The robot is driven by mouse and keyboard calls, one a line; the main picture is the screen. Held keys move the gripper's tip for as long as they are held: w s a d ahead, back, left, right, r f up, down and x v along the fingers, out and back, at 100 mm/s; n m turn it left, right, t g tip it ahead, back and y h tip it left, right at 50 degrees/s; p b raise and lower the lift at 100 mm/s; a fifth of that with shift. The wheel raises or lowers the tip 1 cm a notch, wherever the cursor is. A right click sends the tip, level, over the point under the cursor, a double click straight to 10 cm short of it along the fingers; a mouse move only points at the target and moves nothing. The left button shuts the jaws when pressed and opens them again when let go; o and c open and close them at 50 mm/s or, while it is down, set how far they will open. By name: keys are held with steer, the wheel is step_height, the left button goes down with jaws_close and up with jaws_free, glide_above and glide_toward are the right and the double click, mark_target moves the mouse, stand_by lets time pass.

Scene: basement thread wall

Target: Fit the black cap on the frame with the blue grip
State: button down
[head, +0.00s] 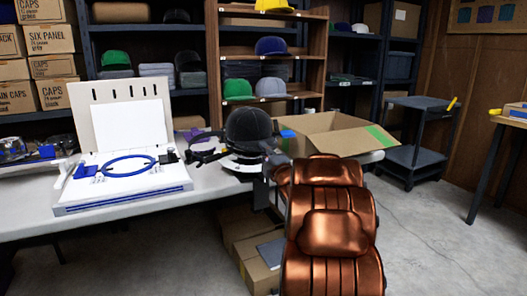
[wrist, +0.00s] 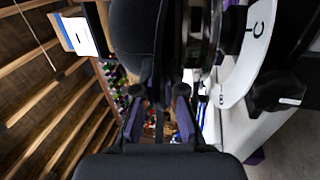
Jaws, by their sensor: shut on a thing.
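The black cap (head: 248,127) is upright above the right part of the white table, with its crown up. Its dark dome also fills the top of the wrist view (wrist: 138,35). My gripper (wrist: 160,95) is shut on the cap, though the exact hold is dark and hard to see. In the head view, my copper arm hides most of the gripper. A dark round frame or stand with a pale band (head: 242,162) shows just under the cap. I cannot tell whether the cap touches it. A small blue part (head: 287,134) shows right of the cap; I cannot tell if it is the grip.
An open white case (head: 125,135) with a blue ring (head: 128,166) stands on the table (head: 30,218) at left. Dark hardware with blue parts (head: 40,150) lies farther left. An open cardboard box (head: 335,133) stands right behind the cap. A white lettered disc (wrist: 245,70) shows in the wrist view.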

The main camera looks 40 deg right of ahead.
steer(key=c, duration=1.2)
jaws_free()
steer(key=shift+s, duration=0.15)
steer(key=v, duration=1.1)
steer(key=shift+s, duration=0.3)
steer(key=shift+a+f, duration=0.1)
steer(key=shift+a, duration=0.05)
